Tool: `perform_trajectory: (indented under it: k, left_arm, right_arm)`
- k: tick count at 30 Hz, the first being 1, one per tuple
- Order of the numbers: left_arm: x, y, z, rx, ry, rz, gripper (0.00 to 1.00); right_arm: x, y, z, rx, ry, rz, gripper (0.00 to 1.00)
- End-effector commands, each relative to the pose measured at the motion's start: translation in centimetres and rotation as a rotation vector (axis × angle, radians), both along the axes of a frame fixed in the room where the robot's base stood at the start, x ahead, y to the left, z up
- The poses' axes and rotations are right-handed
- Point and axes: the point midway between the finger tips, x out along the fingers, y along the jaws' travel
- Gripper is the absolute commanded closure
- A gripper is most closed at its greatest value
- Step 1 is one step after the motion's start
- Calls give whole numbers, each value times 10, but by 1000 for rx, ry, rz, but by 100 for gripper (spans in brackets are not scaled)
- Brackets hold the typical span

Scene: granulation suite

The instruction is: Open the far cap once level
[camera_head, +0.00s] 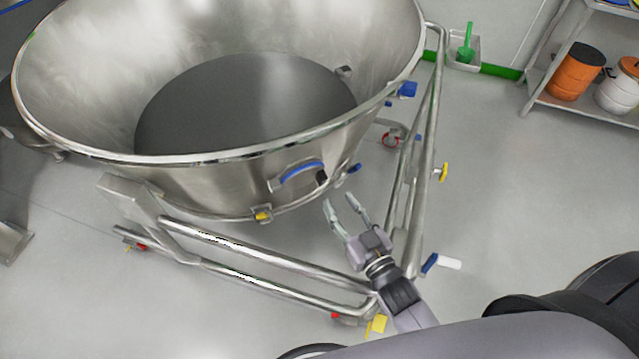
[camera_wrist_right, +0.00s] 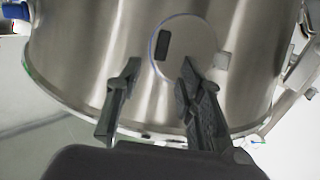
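A large steel bowl (camera_head: 235,180) hangs in a tubular frame and fills the upper left of the head view. On its near outer wall is a round cap (camera_head: 297,178) with a blue curved edge and a small black block. The right wrist view shows this cap (camera_wrist_right: 190,48) as a pale disc with a black rectangle. I cannot tell whether it is the far cap, or whether the bowl is level. My right gripper (camera_head: 339,201) is open and empty, just below and right of the cap. In the wrist view its fingers (camera_wrist_right: 158,73) point toward the wall, apart from each other. My left gripper is not in view.
The frame's steel tubes (camera_head: 265,258) run below the bowl, close to my right arm, and another upright tube (camera_head: 425,170) stands to its right. A blue fitting (camera_head: 407,90) sits at the bowl's right side. A shelf (camera_head: 585,108) holds drums.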

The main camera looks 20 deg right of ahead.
Motion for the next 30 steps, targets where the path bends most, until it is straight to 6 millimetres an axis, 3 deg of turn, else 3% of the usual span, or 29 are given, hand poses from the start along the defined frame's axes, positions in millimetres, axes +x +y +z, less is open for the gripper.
perform_trajectory:
  k: [5, 11, 19, 30]
  left_arm:
    - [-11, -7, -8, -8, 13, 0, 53]
    - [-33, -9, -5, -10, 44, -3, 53]
    - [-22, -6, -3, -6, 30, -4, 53]
    - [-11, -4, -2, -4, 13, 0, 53]
  right_arm:
    - [4, 2, -5, 5, -22, 7, 65]
    - [32, 8, -3, 7, -24, 7, 65]
    - [67, 14, -4, 4, -22, 7, 65]
    - [73, 16, -5, 5, -20, 7, 65]
